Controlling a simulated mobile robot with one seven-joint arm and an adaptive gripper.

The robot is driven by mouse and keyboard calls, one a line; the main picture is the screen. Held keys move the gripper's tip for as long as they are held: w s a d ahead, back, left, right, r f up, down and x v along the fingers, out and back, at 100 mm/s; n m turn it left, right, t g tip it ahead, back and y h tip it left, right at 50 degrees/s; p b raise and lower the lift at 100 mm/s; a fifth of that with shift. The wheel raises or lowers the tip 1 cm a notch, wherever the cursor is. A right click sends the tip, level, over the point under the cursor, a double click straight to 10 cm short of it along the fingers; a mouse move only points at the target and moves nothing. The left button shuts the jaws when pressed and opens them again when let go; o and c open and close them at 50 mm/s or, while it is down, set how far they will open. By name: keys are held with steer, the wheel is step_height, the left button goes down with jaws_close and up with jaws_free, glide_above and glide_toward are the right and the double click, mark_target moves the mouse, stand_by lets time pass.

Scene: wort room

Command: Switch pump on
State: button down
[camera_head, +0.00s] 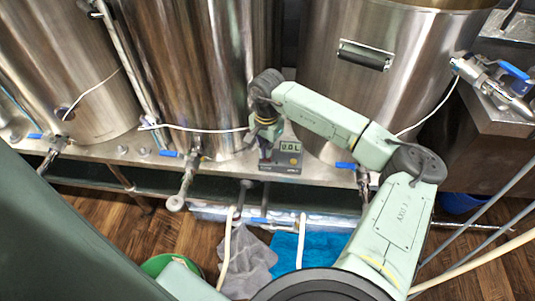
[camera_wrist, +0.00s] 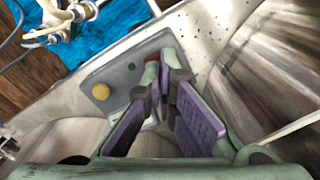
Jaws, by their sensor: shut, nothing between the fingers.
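A grey control box with a small display reading about 0.0 (camera_head: 284,155) sits on the steel ledge between two tanks. In the wrist view its grey panel (camera_wrist: 121,75) carries a yellow round knob (camera_wrist: 101,91) on the left and a red part (camera_wrist: 152,59) partly hidden behind my fingers. My gripper (camera_head: 267,152) is shut and empty at the left side of the box in the head view. In the wrist view its fingertips (camera_wrist: 162,62) lie over the right part of the panel, close to the red part. I cannot tell whether they touch it.
Large steel tanks (camera_head: 365,100) stand behind the ledge. Blue-handled valves (camera_head: 193,165) and white cables and hoses surround the box. A blue cloth (camera_head: 290,247), a grey cloth (camera_head: 246,262) and a green bucket (camera_head: 165,264) are below on the wooden floor.

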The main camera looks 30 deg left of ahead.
steer(key=shift+f+b, duration=0.75)
steer(key=shift+f, duration=0.15)
steer(key=shift+r+p, duration=1)
steer(key=shift+r, duration=2.05)
